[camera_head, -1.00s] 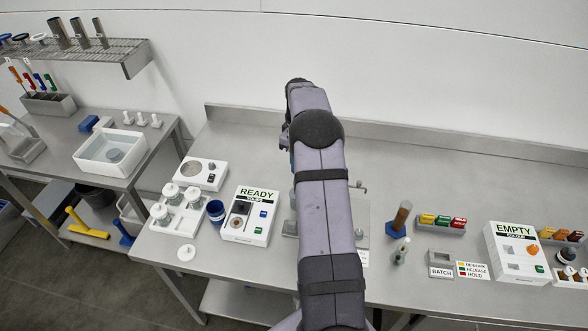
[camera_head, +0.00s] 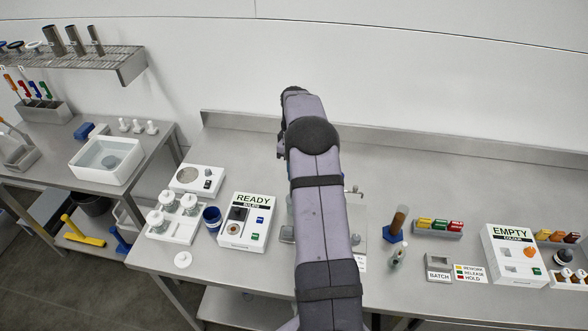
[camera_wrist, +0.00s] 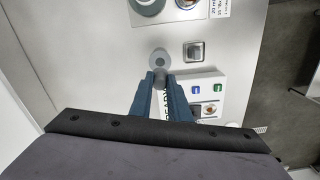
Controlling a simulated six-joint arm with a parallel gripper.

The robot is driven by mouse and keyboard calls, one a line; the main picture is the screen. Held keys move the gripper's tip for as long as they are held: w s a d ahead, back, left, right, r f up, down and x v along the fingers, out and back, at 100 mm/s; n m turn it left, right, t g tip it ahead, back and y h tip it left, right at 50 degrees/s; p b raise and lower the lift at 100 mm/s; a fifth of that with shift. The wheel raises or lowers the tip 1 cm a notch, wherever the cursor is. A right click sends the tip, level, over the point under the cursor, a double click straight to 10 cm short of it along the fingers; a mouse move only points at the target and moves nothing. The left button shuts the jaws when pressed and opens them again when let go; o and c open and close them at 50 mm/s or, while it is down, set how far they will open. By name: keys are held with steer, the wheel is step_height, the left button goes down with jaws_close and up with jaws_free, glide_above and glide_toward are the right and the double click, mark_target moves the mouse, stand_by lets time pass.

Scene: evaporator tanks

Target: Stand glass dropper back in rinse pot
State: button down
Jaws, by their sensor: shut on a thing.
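My gripper (camera_wrist: 161,82) shows in the wrist view as two blue fingers closed together above the bench. A translucent grey piece with a round disc shape (camera_wrist: 160,59) shows at the fingertips. It appears to be the glass dropper seen nearly end-on, but I cannot tell whether part of the disc is a pot below it. In the head view the fingers and held piece are hidden behind my arm. I cannot identify the rinse pot for certain; a dark blue cup (camera_head: 212,217) stands left of the READY box.
The READY box (camera_head: 247,222) lies close to the gripper and shows below the fingers in the wrist view (camera_wrist: 207,85). A small metal square piece (camera_wrist: 193,51) lies beside it. A small bottle (camera_head: 397,256) and a brown cylinder in a blue stand (camera_head: 397,224) are right of my arm.

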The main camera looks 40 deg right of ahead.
steer(key=shift+f+b, duration=2.35)
steer(key=shift+f, duration=2.1)
steer(key=c, duration=1.6)
jaws_free()
steer(key=shift+r+b, duration=1.6)
steer(key=shift+r, duration=2.05)
